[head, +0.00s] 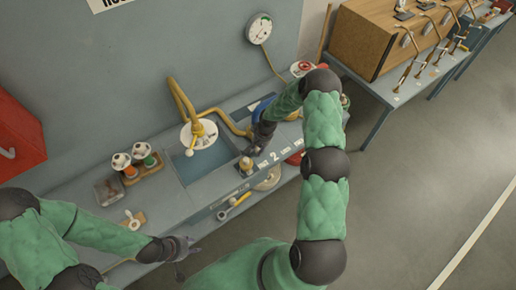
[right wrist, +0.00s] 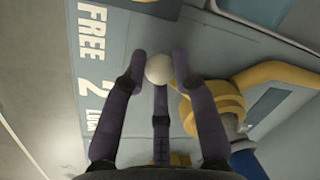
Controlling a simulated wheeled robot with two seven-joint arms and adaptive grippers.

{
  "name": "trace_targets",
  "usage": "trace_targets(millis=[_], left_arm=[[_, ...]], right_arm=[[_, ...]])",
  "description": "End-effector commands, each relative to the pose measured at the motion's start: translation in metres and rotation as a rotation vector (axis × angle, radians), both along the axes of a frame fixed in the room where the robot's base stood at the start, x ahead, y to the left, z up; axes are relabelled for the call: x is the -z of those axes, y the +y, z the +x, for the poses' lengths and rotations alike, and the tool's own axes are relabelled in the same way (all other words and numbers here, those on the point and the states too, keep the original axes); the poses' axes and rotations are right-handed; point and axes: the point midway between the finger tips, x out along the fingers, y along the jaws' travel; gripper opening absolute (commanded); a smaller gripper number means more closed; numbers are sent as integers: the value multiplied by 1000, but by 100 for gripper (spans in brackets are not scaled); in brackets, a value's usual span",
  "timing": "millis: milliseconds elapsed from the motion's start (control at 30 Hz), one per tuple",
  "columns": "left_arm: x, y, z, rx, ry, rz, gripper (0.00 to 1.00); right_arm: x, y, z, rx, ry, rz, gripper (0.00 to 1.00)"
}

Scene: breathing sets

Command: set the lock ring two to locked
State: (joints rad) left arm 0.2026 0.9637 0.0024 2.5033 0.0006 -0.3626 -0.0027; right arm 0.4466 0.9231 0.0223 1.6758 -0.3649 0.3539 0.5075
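In the right wrist view the yellow ring (right wrist: 228,98) sits on the grey bench top beside the printed marks FREE, 2 and LOCK. A white ball knob (right wrist: 159,68) stands beside the marks, level with the gap between FREE and the 2. My right gripper (right wrist: 159,62) has its fingers around this knob, seemingly touching it on both sides. In the head view my right gripper (head: 259,142) is over the bench beside the label (head: 275,156) and hides the knob and most of the ring. My left gripper (head: 188,250) is empty, fingers spread, near the bench's front edge.
A sunken basin (head: 203,157) with a white round valve part (head: 198,134) and yellow pipes lies left of my right gripper. A tan knob (head: 246,164) stands close by. Bottles in a wooden holder (head: 137,164) are farther left. A dial gauge (head: 259,29) is behind.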

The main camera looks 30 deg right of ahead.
Motion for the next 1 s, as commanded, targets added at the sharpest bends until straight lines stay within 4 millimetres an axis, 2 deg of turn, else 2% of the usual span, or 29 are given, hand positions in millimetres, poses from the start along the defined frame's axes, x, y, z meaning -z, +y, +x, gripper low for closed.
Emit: trace_targets(millis=[467, 667, 1000], left_arm=[[6, 0, 0, 0, 0, 0, 40], [18, 0, 0, 0, 0, 0, 40], [51, 0, 0, 0, 0, 0, 40]], right_arm=[[1, -8, -1, -65, -3, -1, 0], [2, -22, -5, -195, -4, -3, 0], [3, -56, -6, -509, -5, -4, 0]])
